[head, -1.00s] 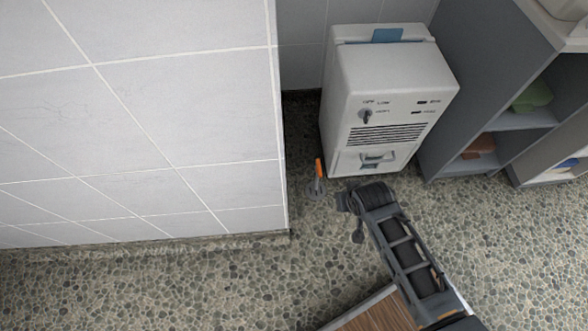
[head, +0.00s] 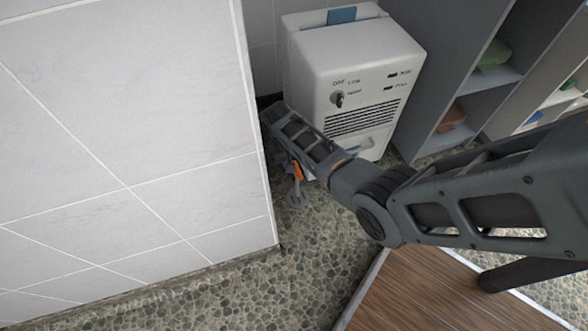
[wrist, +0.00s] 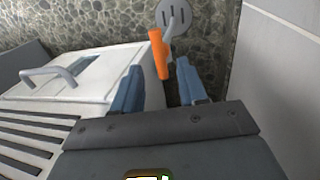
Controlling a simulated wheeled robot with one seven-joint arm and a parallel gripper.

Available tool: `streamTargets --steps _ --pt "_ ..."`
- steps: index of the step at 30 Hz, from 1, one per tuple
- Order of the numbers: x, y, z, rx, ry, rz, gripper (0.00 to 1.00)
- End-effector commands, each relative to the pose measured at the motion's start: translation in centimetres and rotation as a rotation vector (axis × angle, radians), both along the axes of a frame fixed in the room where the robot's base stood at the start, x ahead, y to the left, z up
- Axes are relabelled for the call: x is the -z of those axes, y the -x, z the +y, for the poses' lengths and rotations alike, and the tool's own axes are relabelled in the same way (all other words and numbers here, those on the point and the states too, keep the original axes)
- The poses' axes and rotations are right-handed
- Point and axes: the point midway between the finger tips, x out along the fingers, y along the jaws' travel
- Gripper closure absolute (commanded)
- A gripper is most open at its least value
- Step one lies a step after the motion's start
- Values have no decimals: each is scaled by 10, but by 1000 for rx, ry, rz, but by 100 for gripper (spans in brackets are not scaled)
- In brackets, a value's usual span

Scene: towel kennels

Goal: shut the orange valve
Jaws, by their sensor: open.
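The orange valve handle (head: 297,171) stands low by the floor, between the tiled wall and the white machine, partly hidden by my arm in the head view. In the wrist view the orange handle (wrist: 158,54) is a short bar beside a round grey slotted floor plate (wrist: 173,16). My gripper (wrist: 158,80) has its two blue-grey fingers apart, and the handle shows at the gap between their tips. Whether the fingers touch it I cannot tell. In the head view my fingers are mostly hidden behind my forearm.
The white machine (head: 357,60) with a knob and vents stands right beside my gripper. The tiled wall (head: 130,130) is close on the other side. Grey shelves (head: 440,60) with folded towels stand at right. Pebbled floor (head: 240,300) is open in front.

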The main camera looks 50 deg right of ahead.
Motion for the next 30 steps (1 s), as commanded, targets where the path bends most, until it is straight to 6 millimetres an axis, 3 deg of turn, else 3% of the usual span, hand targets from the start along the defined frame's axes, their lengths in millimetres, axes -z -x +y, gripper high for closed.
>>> streamTargets --steps 1,6,18,30 --pt "13 1 -2 0 -1 1 58" --pt "30 3 -4 0 0 0 58" --pt "35 4 -5 -1 0 -2 58" --pt "35 4 -5 -1 0 -2 96"
